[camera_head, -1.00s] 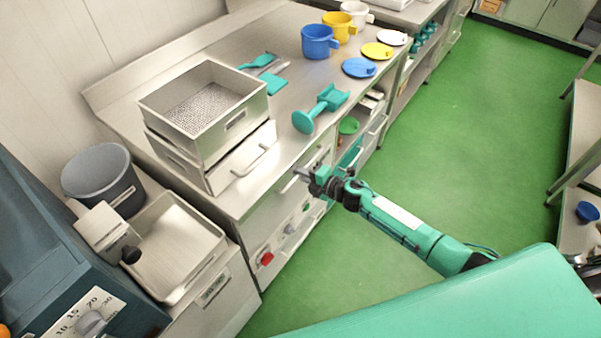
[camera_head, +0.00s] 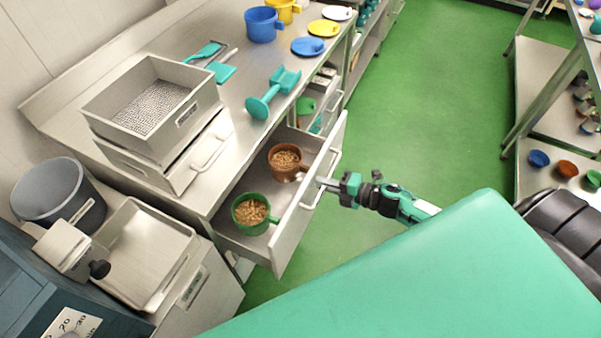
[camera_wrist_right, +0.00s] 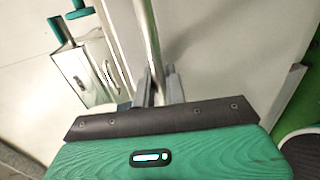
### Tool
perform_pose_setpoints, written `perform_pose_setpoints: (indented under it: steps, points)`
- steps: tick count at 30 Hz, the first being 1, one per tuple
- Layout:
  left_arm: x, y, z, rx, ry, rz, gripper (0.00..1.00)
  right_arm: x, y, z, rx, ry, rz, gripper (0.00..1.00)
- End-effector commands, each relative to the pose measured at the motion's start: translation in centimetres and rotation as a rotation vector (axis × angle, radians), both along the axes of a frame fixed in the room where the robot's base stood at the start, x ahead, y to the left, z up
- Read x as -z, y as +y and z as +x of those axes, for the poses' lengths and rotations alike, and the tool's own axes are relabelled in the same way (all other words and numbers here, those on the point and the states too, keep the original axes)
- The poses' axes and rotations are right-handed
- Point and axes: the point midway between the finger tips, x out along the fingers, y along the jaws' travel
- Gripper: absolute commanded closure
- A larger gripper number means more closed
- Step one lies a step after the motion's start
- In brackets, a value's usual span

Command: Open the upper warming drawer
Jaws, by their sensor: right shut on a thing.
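The upper warming drawer (camera_head: 300,222) is pulled out from the steel counter in the head view. Inside it stand a brown pot (camera_head: 286,160) and a green pot (camera_head: 251,214), both holding nut-like pieces. My right gripper (camera_head: 326,183) is at the drawer's front, shut on its bar handle (camera_head: 334,163). In the right wrist view the handle (camera_wrist_right: 148,35) runs between the fingers (camera_wrist_right: 158,88). My left gripper is not in view.
Stacked steel trays (camera_head: 150,105) stand on the counter, with a teal tool (camera_head: 272,92) and a blue pot (camera_head: 264,24) beyond them. A shelf rack (camera_head: 545,110) stands at right. Green floor lies clear between.

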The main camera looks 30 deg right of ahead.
Motion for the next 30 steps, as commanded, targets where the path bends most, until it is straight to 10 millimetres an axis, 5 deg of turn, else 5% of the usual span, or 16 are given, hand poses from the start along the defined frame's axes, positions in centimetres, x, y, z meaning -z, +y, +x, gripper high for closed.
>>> perform_pose_setpoints:
  steps: [6, 13, 30]
  points:
    - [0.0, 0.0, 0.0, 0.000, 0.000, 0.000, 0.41, 0.1, -3.4, -4.3, 0.004, 0.005, -0.002, 1.00]
    - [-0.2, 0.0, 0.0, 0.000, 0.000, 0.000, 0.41, 0.1, -5.7, -7.0, 0.004, 0.002, -0.002, 1.00]
    - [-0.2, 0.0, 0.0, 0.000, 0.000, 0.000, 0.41, 0.0, -6.8, -8.4, 0.004, -0.001, -0.001, 1.00]
